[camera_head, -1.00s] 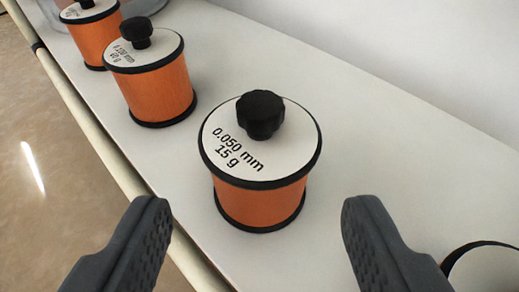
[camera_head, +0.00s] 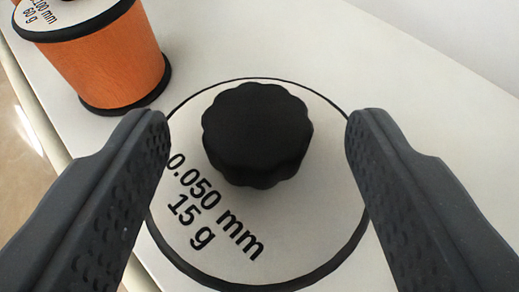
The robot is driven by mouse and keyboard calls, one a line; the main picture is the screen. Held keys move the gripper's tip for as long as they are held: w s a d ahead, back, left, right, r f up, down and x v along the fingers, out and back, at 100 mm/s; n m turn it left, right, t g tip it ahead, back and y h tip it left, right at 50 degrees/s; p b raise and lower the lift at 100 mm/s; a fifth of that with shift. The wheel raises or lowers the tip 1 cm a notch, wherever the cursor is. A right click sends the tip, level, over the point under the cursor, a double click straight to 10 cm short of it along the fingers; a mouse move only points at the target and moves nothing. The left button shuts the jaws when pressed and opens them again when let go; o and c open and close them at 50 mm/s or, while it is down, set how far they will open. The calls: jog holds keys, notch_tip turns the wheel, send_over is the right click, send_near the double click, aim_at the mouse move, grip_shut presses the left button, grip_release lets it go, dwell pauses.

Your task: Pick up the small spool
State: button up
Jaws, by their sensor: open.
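The spool marked "0.050 mm 15 g" (camera_head: 285,235) stands upright right below my gripper. Its white top with a black rim fills the middle of the view, and its orange side is hidden under the top. A black fluted knob (camera_head: 257,135) sits on its top. My gripper (camera_head: 257,140) is open, with one finger to the left and one to the right of the knob. Both fingers are apart from the knob and overlap the spool's rim in the picture. I cannot tell how far above the top the fingertips are.
Another orange spool (camera_head: 112,62), marked "60 g", stands behind to the left on the white shelf (camera_head: 400,75). A sliver of orange from one more shows at the far left. The shelf's left edge drops to a tan floor. The shelf is clear behind and to the right.

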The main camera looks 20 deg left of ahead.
jog(key=shift+w+a+f, duration=0.15)
jog(key=shift+w, duration=0.2)
grip_shut()
dwell(1.2)
